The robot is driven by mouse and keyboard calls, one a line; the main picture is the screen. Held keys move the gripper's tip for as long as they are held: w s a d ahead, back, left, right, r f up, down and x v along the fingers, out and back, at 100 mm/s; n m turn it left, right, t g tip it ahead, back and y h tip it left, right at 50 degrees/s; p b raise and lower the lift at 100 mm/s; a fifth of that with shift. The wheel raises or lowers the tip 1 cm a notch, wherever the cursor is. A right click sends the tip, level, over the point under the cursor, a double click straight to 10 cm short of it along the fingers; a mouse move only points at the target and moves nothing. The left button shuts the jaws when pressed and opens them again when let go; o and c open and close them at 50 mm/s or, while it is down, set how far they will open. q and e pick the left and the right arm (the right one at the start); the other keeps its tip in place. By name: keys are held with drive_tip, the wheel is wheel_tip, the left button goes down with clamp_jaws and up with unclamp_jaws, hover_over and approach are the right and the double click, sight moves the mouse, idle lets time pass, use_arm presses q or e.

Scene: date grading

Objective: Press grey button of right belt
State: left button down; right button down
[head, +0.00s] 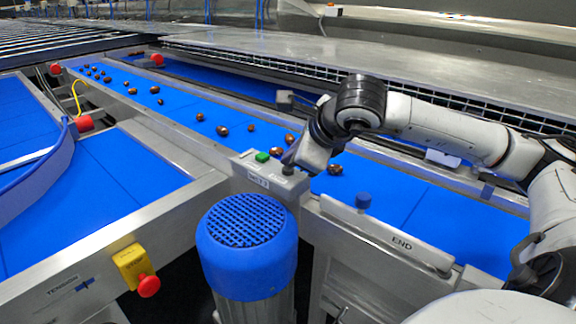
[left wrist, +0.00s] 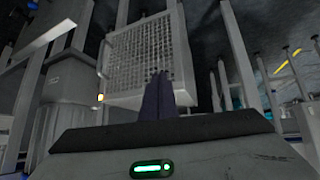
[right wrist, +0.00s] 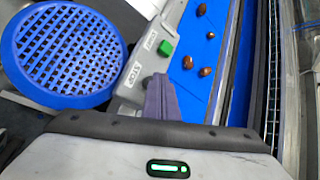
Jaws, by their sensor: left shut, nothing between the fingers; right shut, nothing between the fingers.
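The control box (head: 262,178) of the right belt stands at the belt's near side, beside a blue-capped motor. It carries a green button (head: 262,157), also seen in the right wrist view (right wrist: 166,47). A small dark spot at the box's right end, by the fingertips, looks like the grey button (head: 288,170). My right gripper (head: 293,164) is shut and empty, reaching down at that end. My left gripper (left wrist: 157,95) is shut and empty, away from the belts.
The blue motor cap (head: 247,235) stands just in front of the box. Several dates (head: 222,131) lie on the right belt (head: 380,195). A red button on a yellow box (head: 133,265) is at the lower left. The END plate (head: 385,235) edges the belt.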

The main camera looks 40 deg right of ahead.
drive_tip(key=shift+r+p, duration=0.35)
drive_tip(key=shift+r, duration=0.35)
wheel_tip(320, 180, up, 5)
drive_tip(key=p, duration=0.4)
idle(0.7)
